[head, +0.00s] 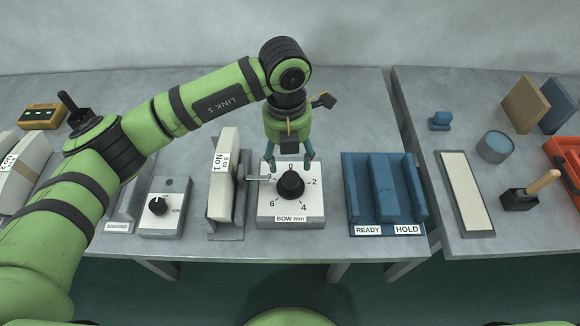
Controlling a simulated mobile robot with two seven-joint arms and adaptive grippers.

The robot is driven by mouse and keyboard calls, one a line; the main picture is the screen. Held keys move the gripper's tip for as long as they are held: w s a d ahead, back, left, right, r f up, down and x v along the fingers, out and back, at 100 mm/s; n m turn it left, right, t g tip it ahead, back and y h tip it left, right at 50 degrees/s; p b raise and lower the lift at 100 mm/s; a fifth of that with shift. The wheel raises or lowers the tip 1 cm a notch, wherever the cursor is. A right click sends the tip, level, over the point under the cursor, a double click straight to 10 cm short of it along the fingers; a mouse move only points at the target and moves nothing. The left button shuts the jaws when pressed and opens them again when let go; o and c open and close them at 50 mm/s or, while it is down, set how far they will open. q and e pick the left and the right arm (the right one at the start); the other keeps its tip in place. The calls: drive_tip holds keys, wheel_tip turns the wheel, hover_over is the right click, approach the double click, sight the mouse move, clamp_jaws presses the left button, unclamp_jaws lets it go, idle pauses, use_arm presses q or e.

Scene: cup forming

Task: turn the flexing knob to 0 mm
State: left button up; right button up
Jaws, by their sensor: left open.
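The flexing knob (291,185) is a black round knob on a white-topped box (265,214) labelled "BOW mm". Marks 0, 2, 4 and 6 stand around it, with 0 at the far side. I cannot make out which mark its pointer faces. My left gripper (291,169) points down with its fingers apart and empty, over the far side of the knob. In this view one fingertip shows on each side of the 0. I cannot tell whether it touches the knob. My right gripper is not in view.
Left of the box, a pale block labelled "No 1" (224,170) stands in a holder, with a rod reaching towards the box. Further left is another dial box (176,217). A blue rack (355,214) marked READY and HOLD stands to the right, past a bare strip of table.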

use_arm(q)
drive_tip(key=shift+r, duration=2.15)
